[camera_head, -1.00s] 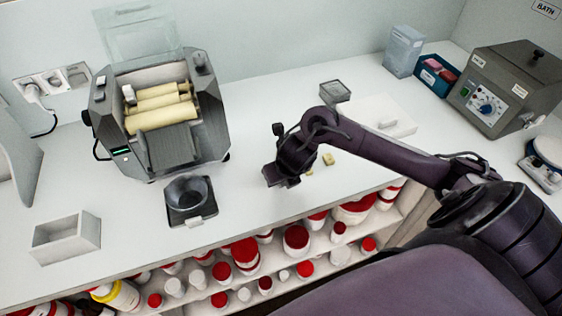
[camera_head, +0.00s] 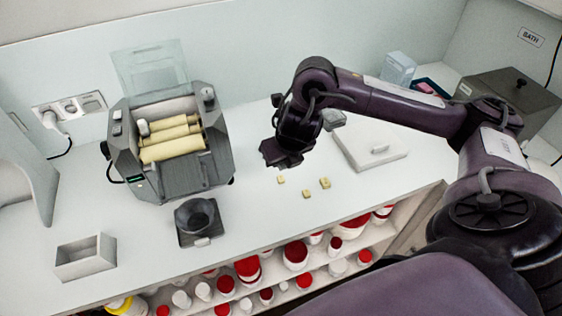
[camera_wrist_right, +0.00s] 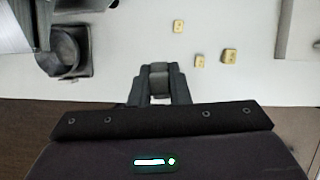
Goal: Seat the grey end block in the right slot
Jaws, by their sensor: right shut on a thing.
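The mill (camera_head: 172,184), a dark grey machine with cream rollers (camera_head: 172,135) and a raised clear lid, stands at left in the head view. A pale block (camera_head: 143,128) sits at the left end of its rollers. I cannot make out the right slot clearly. My right gripper (camera_head: 280,156) hangs above the counter, to the right of the mill and apart from it. In the right wrist view its fingers (camera_wrist_right: 158,92) are shut on a small grey block (camera_wrist_right: 158,70), seemingly the grey end block. In the head view the gripper hides this block. My left gripper is out of view.
Several small yellowish blocks (camera_head: 307,194) lie on the counter below my right gripper. A dark funnel-like cup (camera_head: 196,215) stands before the mill. A pale open box (camera_head: 86,258) is at left, a white board (camera_head: 370,145) at right. Shelves of red-lidded jars (camera_head: 248,268) lie under the edge.

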